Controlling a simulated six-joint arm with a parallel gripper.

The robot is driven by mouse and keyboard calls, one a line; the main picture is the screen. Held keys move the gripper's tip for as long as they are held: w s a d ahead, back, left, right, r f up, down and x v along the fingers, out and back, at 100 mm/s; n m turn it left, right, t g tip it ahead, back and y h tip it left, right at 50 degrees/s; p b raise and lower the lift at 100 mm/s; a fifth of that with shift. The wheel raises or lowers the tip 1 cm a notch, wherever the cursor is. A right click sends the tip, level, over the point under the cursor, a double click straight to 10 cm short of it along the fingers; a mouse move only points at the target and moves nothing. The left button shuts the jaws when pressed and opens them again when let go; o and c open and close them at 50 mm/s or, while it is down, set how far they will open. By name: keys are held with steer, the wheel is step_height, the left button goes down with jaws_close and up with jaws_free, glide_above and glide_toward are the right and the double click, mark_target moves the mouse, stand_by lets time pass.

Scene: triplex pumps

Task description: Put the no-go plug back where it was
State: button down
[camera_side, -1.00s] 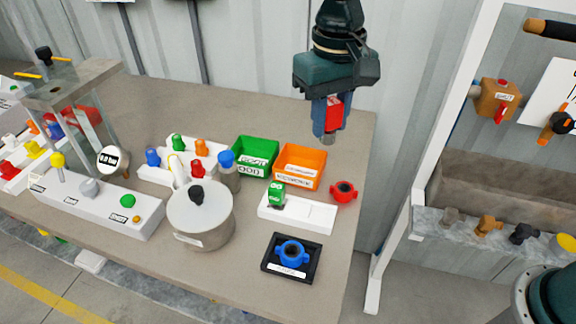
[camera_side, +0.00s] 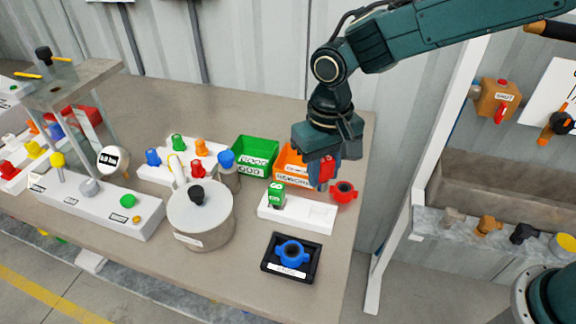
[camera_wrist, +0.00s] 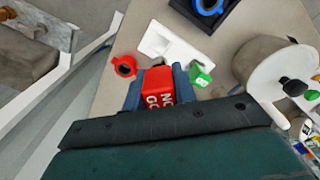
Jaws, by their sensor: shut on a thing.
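The red no-go plug (camera_side: 326,168) is held between the jaws of my gripper (camera_side: 321,178), which is shut on it. In the wrist view the red plug (camera_wrist: 160,86) shows its white lettering between the two blue-grey fingers. The white gauge stand (camera_side: 312,214) is on the bench just below and in front; it also shows in the wrist view (camera_wrist: 156,36). The green go plug (camera_side: 276,194) stands at its left end. The stand's right part is bare. The plug appears above the bench behind the stand; its lower end is hard to see.
A red winged nut (camera_side: 344,191) lies close right of my gripper. The orange rework bin (camera_side: 291,163) is partly hidden behind it, with the green good bin (camera_side: 256,154) to its left. A black tray (camera_side: 268,263) with a blue winged nut (camera_side: 292,252) lies in front.

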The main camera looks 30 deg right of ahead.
mark_target(321, 187)
steer(key=shift+f, duration=2.25)
steer(key=shift+f, duration=0.1)
steer(key=shift+f, duration=2)
steer(key=shift+f, duration=0.6)
steer(key=c, duration=1.1)
jaws_free()
steer(key=shift+r, duration=0.15)
